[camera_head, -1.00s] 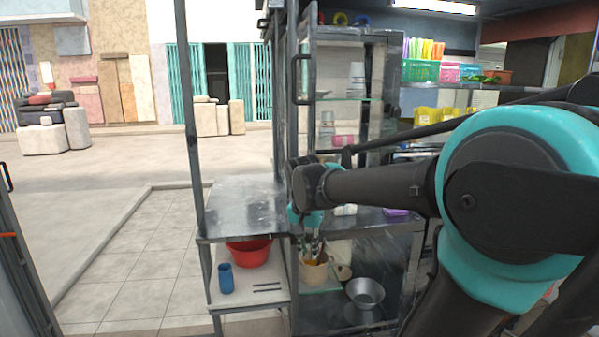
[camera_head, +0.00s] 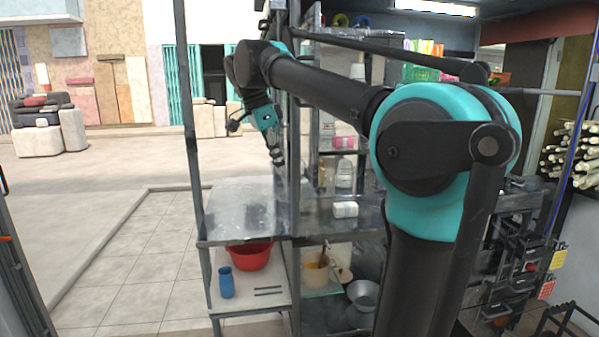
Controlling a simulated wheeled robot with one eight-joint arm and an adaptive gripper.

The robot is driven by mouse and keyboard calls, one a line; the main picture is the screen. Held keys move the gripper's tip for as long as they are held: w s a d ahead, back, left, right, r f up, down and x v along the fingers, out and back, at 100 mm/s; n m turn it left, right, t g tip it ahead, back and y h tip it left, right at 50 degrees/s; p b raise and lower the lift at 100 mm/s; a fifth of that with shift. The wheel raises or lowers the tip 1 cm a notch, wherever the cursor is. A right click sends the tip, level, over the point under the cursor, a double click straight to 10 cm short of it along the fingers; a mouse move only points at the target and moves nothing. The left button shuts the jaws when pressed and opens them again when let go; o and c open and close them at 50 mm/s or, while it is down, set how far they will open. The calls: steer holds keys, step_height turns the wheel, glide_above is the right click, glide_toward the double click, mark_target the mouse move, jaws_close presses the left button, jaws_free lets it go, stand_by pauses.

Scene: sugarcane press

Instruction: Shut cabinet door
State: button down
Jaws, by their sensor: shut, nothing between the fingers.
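The glass-shelved cabinet (camera_head: 345,205) stands in the middle, with cups and containers on its shelves. Its door (camera_head: 313,125) appears as a narrow, dark-framed panel at the cabinet's left side, seen nearly edge-on and standing open. My arm crosses in front of its upper part and hides the handle. My gripper (camera_head: 277,157) is shut and empty, pointing down above the metal counter, to the left of the door in the picture. I cannot tell whether it touches the door or the dark post beside it.
The metal counter (camera_head: 240,222) extends left of the cabinet. Below it are a red basin (camera_head: 250,256) and a blue cup (camera_head: 226,282). A pot with utensils (camera_head: 316,272) and a metal bowl (camera_head: 362,295) sit lower. Open tiled floor (camera_head: 130,260) lies to the left.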

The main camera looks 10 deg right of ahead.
step_height(320, 180, up, 6)
steer(key=a+m, duration=0.1)
steer(key=m, duration=0.1)
steer(key=d+f, duration=0.7)
steer(key=f, duration=0.1)
steer(key=shift+s+d+f+h, duration=0.15)
steer(key=shift+s+f+h, duration=0.1)
steer(key=shift+f+h, duration=0.15)
steer(key=shift+d, duration=0.1)
